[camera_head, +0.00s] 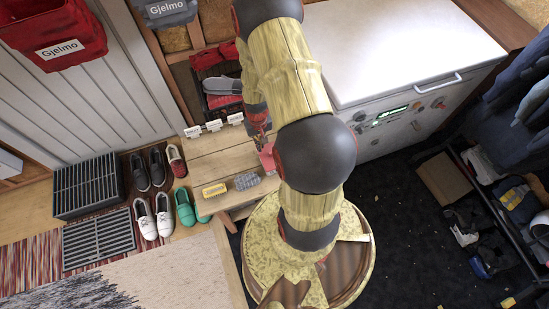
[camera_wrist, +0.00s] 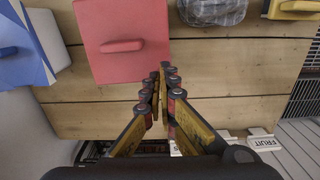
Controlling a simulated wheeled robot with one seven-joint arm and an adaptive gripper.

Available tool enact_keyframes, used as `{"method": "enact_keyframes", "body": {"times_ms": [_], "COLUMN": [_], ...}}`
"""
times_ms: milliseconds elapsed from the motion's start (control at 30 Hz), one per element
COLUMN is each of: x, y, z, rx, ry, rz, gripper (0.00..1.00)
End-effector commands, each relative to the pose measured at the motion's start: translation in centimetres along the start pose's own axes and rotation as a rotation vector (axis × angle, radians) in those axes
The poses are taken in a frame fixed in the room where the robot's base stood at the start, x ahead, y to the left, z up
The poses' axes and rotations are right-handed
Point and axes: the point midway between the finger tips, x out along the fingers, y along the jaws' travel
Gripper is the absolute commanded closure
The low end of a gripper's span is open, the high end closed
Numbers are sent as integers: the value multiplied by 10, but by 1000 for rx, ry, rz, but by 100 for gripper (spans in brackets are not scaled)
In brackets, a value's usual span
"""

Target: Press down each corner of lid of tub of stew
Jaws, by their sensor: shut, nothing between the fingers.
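A red square lid (camera_wrist: 120,45) with a raised bar shows at the upper left of the wrist view; I take it to be the lid of the tub of stew. In the head view the red lid (camera_head: 267,158) is partly hidden behind my arm. It lies on a wooden bench (camera_wrist: 230,110). My gripper (camera_wrist: 163,74) is shut and empty, its fingertips at the lower right corner of the lid in the picture. I cannot tell whether they touch it. My gripper (camera_head: 260,136) also shows in the head view beside the lid.
A blue-and-white item (camera_wrist: 20,52) lies left of the lid. A grey clear-wrapped item (camera_wrist: 212,9) and a yellow item (camera_wrist: 296,7) lie to its right.

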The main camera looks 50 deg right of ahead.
Motion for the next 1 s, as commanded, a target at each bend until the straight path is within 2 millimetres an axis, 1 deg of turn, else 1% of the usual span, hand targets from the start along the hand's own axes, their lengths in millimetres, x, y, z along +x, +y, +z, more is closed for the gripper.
{"method": "enact_keyframes", "body": {"times_ms": [1000], "x": [17], "y": [0], "z": [0], "rx": [0], "ry": [0], "rz": [0], "gripper": [100]}}
